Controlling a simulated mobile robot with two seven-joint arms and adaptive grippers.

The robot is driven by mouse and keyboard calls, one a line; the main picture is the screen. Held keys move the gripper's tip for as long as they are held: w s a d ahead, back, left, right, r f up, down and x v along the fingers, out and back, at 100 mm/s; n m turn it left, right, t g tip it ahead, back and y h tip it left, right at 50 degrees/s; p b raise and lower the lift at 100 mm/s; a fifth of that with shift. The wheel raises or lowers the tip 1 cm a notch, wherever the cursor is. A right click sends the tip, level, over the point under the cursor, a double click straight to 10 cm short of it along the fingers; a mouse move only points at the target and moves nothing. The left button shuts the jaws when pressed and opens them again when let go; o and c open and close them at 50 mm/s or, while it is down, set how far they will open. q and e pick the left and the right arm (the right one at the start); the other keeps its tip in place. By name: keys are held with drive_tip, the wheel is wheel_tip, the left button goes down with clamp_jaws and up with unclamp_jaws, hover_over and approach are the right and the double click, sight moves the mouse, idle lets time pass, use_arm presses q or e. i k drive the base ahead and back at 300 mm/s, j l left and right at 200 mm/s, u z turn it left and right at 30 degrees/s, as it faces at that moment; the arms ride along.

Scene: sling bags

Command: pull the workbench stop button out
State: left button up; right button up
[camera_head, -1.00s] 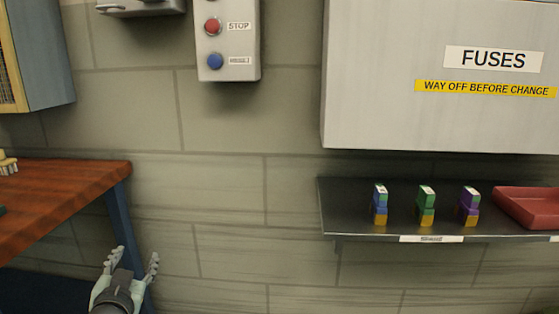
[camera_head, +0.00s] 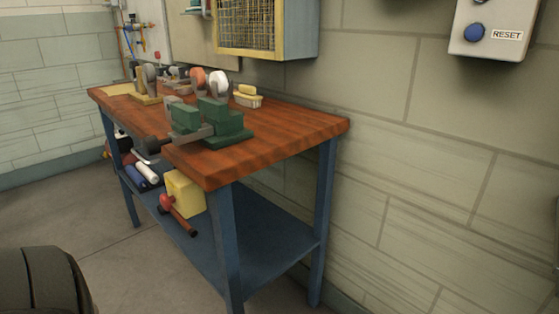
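The workbench (camera_head: 285,140) has a wooden top and blue legs and stands left of centre. I cannot make out a stop button on it. At the top right, the lower part of a grey wall box (camera_head: 515,20) shows, with a blue button (camera_head: 474,32) labelled RESET. The box's upper part is cut off by the picture edge, so its red STOP button is out of view. Neither gripper is in view.
A green vise (camera_head: 222,122), a grinder-like machine (camera_head: 210,82) and a yellow-topped brush (camera_head: 248,97) are on the bench. A yellow box (camera_head: 187,192) and a red-headed tool (camera_head: 178,213) lie on the blue lower shelf (camera_head: 260,245).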

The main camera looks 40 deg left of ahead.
sight(166, 201)
drive_tip(key=l+u, duration=0.1)
drive_tip(key=u, duration=0.35)
drive_tip(key=k+u, duration=0.1)
drive_tip(key=u, duration=0.85)
drive_tip(key=k+u, duration=0.15)
drive_tip(key=u, duration=0.3)
